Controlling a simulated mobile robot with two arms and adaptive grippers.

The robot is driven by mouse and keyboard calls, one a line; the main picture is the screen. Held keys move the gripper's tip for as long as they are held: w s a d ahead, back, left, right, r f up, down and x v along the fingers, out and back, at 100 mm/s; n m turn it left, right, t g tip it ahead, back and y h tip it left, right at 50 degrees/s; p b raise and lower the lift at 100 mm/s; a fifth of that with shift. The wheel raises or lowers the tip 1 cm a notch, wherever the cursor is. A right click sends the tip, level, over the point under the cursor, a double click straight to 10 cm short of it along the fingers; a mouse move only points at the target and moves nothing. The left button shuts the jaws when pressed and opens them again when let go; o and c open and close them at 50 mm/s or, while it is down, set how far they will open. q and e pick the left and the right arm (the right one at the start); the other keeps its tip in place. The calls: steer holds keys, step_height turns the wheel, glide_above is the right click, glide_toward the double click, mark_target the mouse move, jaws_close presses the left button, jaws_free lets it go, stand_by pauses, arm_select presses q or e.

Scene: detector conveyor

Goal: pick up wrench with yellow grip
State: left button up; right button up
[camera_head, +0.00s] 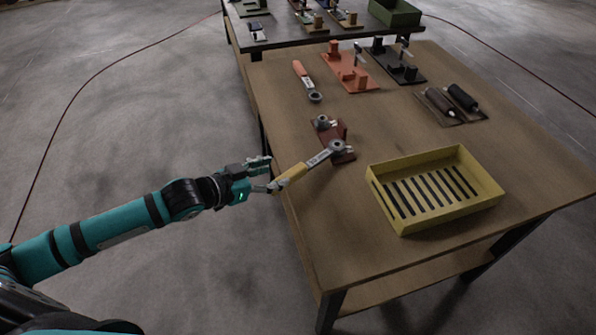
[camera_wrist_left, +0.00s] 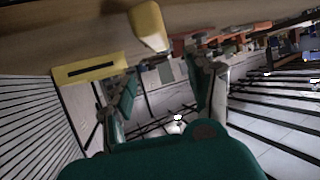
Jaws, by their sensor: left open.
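The wrench with the yellow grip (camera_head: 291,174) lies at the left edge of the table, its grip sticking out past the edge. Its grey ring head (camera_head: 336,147) is over a dark red fixture (camera_head: 343,135). My left gripper (camera_head: 266,174) is open and empty, just off the table edge beside the grip's outer end. In the left wrist view the yellow grip (camera_wrist_left: 150,26) shows beyond my open fingers (camera_wrist_left: 168,80), not clearly between them. My right gripper does not show.
A yellow slotted crate (camera_head: 435,190) stands right of the wrench. A wrench with an orange grip (camera_head: 304,76) lies farther back. Orange (camera_head: 349,72) and black (camera_head: 398,66) fixtures and dark rollers (camera_head: 450,102) are behind.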

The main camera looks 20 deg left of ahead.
mark_target(296, 169)
arm_select(q)
steer(key=x, duration=0.4)
steer(key=shift+w+d+f, duration=0.1)
steer(key=shift+w+f, duration=0.05)
steer(key=shift+w, duration=0.2)
steer(key=x, duration=0.5)
steer(key=shift+f+p, duration=0.35)
steer(key=shift+f, duration=0.05)
jaws_close()
